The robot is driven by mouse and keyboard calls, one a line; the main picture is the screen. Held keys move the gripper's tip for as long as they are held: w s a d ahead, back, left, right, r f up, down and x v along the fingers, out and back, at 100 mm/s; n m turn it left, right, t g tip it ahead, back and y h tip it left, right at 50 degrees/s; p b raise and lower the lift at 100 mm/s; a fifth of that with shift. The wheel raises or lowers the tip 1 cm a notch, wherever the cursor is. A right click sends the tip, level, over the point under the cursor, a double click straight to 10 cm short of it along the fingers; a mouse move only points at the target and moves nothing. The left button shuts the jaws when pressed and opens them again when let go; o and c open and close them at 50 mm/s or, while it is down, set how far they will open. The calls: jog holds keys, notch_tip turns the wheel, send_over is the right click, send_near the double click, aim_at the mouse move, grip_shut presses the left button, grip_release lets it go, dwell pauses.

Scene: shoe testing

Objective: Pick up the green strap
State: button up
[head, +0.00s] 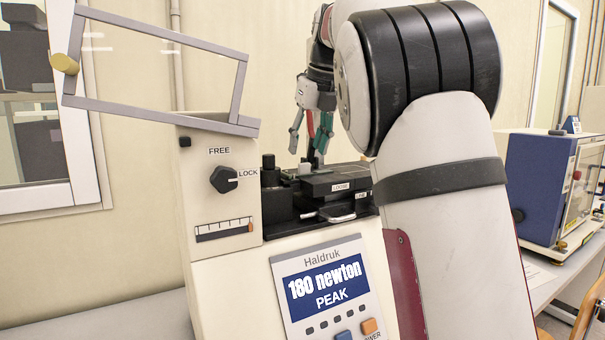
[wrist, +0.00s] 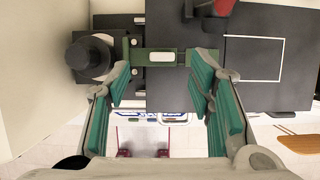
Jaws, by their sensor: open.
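The green strap (wrist: 180,58) shows in the wrist view as a flat dark green band with a white patch. It runs crosswise over the dark fixture, next to a round black knob on the left. My gripper (wrist: 160,82) is open, with one teal-padded finger to each side of the strap's middle and nothing held between them. In the head view my gripper (head: 307,145) points down above the machine's black fixture. I cannot pick out the strap clearly there, and I cannot tell how far the fingertips are above it.
The Haldruk machine's display (head: 325,287) reads 180 newton PEAK. Its FREE/LOCK knob (head: 223,179) points at LOCK. A grey frame guard (head: 160,35) stands raised at the upper left. A black block labelled LOOSE (head: 340,186) lies beside my gripper. A blue device (head: 540,185) stands at right.

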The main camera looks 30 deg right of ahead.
aim_at(305, 174)
jog(key=shift+p+x, duration=0.4)
jog(key=shift+x, duration=2)
jog(key=shift+d, duration=0.1)
jog(key=c, duration=1)
